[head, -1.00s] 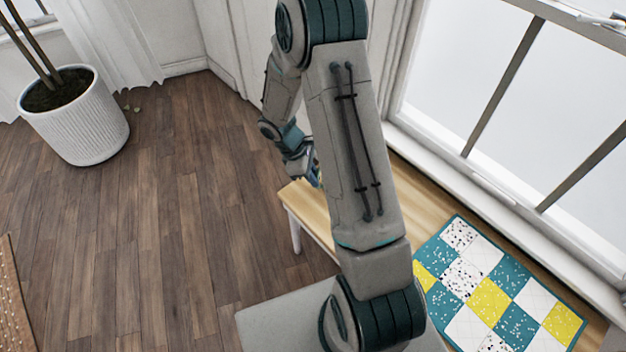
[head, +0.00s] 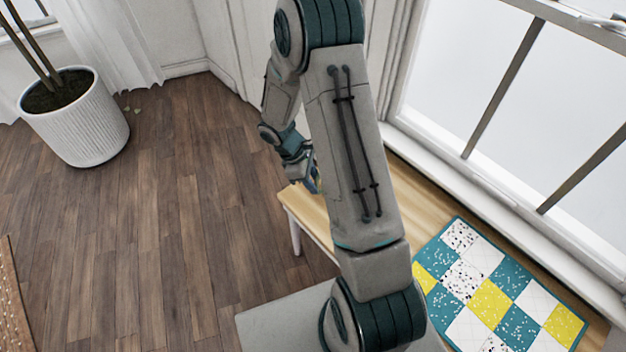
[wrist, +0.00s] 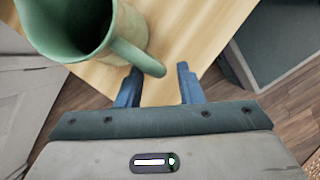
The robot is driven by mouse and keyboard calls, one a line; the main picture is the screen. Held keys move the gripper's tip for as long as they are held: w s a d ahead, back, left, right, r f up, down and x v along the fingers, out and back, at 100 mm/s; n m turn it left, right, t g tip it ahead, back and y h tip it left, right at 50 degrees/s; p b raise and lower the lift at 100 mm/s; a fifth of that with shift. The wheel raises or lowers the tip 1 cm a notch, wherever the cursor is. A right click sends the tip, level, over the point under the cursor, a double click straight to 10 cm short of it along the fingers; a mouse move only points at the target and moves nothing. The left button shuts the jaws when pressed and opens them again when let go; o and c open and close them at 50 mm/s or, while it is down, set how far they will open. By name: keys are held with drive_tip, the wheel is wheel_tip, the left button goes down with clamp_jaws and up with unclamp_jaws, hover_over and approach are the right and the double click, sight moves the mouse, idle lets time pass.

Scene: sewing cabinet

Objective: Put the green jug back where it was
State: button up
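The green jug (wrist: 72,28) is at the upper left of the wrist view, cut off by the top edge. I look down into its open mouth. It is over the light wooden surface; its base is hidden. Its handle (wrist: 132,54) points toward my gripper (wrist: 158,69). The fingers are open, apart on either side of the handle's outer end, and I see no grip on it. In the head view my gripper (head: 313,184) is small and partly hidden behind my arm, near the wooden bench top (head: 302,205). I cannot make out the jug there.
A patchwork quilt (head: 500,297) lies on the right part of the bench, beside the window. A white planter (head: 80,125) stands at the left on the wooden floor. A dark grey panel (wrist: 285,40) is at the right of the wrist view. The floor left of the bench is clear.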

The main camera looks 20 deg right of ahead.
drive_tip(key=p+v, duration=0.2)
drive_tip(key=v, duration=1)
drive_tip(key=s+r+m+t+y, duration=0.4)
drive_tip(key=s+r+m, duration=0.8)
drive_tip(key=s+r, duration=0.4)
drive_tip(key=s, duration=0.3)
drive_tip(key=shift+a+r, duration=0.4)
drive_tip(key=shift+d, duration=0.1)
